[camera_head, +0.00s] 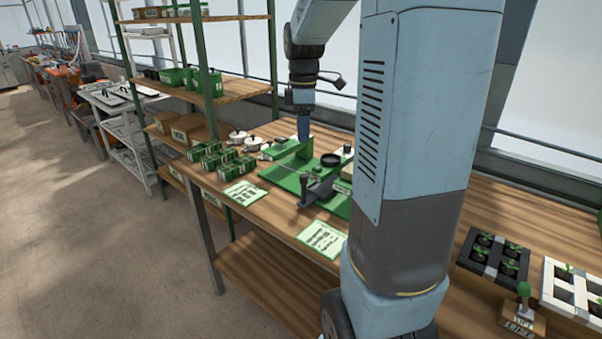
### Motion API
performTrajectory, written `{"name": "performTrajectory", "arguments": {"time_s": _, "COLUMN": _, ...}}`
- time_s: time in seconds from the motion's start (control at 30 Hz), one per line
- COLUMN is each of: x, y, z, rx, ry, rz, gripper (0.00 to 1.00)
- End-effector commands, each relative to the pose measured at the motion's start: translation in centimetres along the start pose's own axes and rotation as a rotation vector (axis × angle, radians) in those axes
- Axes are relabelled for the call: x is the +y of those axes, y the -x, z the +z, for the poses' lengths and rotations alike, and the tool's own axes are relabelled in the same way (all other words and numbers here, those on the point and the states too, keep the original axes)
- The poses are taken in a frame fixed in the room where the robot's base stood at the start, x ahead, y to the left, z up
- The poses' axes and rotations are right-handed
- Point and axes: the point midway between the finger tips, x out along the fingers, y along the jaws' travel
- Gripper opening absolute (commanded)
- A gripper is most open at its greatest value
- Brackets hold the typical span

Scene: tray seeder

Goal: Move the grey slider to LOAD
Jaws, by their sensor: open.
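The tray seeder is a green machine (283,176) on the wooden bench, with a round black cup on top. A dark grey part with an upright handle (304,188) sits at its front edge; it may be the grey slider, but I cannot tell for sure. No LOAD mark can be read at this size. My gripper (304,140) is open, points down and appears above the back left part of the seeder. It looks empty and apart from the grey part. My arm hides the seeder's right side.
Printed cards (322,239) lie along the bench's front edge. Small green-and-white boxes (222,160) and white lidded pots (239,137) stand left of the seeder. A green-posted shelf (215,92) rises behind them. Seedling trays (492,256) are at the right.

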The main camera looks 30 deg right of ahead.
Motion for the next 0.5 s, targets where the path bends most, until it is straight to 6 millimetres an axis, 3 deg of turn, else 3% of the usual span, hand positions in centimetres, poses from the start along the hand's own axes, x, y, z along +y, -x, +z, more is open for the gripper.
{"name": "performTrajectory", "arguments": {"time_s": 0.27, "x": 0.7, "y": -1.8, "z": 0.3, "rx": -0.003, "ry": 0.037, "rz": -0.017, "gripper": 0.52}}
{"name": "performTrajectory", "arguments": {"time_s": 0.5, "x": 0.6, "y": -5.8, "z": 0.3, "rx": -0.003, "ry": 0.036, "rz": -0.019, "gripper": 0.52}}
